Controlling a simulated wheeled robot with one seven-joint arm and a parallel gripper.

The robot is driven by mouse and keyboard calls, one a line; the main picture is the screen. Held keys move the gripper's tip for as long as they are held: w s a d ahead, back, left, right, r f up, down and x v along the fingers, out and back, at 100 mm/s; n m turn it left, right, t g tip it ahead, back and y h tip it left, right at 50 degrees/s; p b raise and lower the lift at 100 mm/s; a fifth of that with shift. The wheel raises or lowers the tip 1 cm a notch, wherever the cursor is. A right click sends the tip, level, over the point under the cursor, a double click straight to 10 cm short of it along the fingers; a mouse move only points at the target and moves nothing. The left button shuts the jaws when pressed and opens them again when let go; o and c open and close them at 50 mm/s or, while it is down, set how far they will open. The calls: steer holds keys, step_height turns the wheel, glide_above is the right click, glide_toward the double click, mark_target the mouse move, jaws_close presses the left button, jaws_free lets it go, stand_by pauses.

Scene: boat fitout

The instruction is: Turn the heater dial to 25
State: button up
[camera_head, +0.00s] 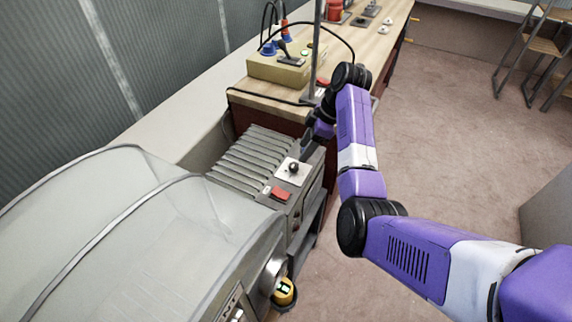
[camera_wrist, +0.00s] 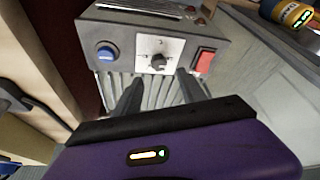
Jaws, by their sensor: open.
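The heater (camera_head: 236,162) is a grey ribbed box beside the wooden bench in the head view. Its dial (camera_head: 293,168) is a dark knob on a white plate on top. In the wrist view the dial (camera_wrist: 157,62) sits on the white plate (camera_wrist: 141,46), between a blue button (camera_wrist: 106,53) and a red switch (camera_wrist: 204,61). The plate's markings are too small to read. My gripper (camera_wrist: 156,84) is open and empty, its two fingers pointing toward the dial, one on each side in the picture. The gap between fingertips and dial cannot be judged exactly.
The bench (camera_head: 381,50) beyond the heater carries a yellow control box (camera_head: 279,68) with cables, and a thin upright pole rises at its near end. A large grey covered machine (camera_head: 130,240) stands in front. Open floor (camera_head: 450,160) lies to the right.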

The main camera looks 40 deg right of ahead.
mark_target(294, 165)
steer(key=x, duration=0.7)
steer(key=shift+f, duration=0.3)
steer(key=shift+c, duration=0.2)
jaws_close()
